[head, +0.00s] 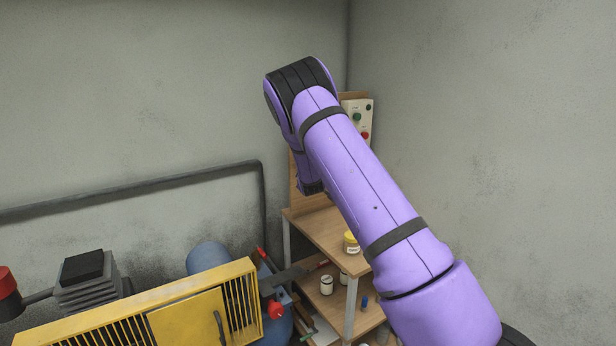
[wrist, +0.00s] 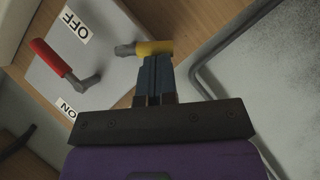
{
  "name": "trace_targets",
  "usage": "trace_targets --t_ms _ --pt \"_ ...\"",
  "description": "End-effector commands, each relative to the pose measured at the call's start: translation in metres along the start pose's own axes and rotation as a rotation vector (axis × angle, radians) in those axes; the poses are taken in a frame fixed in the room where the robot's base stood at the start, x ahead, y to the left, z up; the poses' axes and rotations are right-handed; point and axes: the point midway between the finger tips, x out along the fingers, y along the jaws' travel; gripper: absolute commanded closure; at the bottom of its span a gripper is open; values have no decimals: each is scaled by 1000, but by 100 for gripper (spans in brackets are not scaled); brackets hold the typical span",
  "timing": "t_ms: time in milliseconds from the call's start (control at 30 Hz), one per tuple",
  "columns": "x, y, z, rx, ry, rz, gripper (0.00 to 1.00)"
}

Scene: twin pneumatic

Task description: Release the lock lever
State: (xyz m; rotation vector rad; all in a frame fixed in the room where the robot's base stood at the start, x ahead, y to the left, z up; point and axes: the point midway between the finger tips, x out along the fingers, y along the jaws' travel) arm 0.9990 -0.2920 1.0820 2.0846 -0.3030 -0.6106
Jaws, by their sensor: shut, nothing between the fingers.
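In the wrist view a grey panel carries a yellow-handled lever (wrist: 155,47) with a grey pivot end, near the panel's right edge. A red-handled lever (wrist: 52,62) sits further left, between the OFF label (wrist: 75,27) and the ON label (wrist: 67,107). Neither lever is named, so I cannot tell for sure which is the lock lever. My gripper (wrist: 156,60) is shut and empty, its blue fingertips right at the yellow handle. I cannot tell whether they touch it.
A wooden bench (head: 325,228) with a yellow-labelled jar (head: 351,243) stands in the corner. A cream button box (head: 368,106) shows behind my arm. A yellow cabinet (head: 150,310) and a blue tank (head: 207,257) stand front left. A grey pipe (wrist: 200,80) runs right of the panel.

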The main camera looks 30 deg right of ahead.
Motion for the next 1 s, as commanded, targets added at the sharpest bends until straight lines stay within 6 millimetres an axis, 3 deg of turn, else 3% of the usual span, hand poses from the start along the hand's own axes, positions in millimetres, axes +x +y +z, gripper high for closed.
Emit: trace_targets --t_ms 600,1000 --pt "12 -12 18 -426 0 280 100" --pt "15 -11 22 -417 -1 277 100"
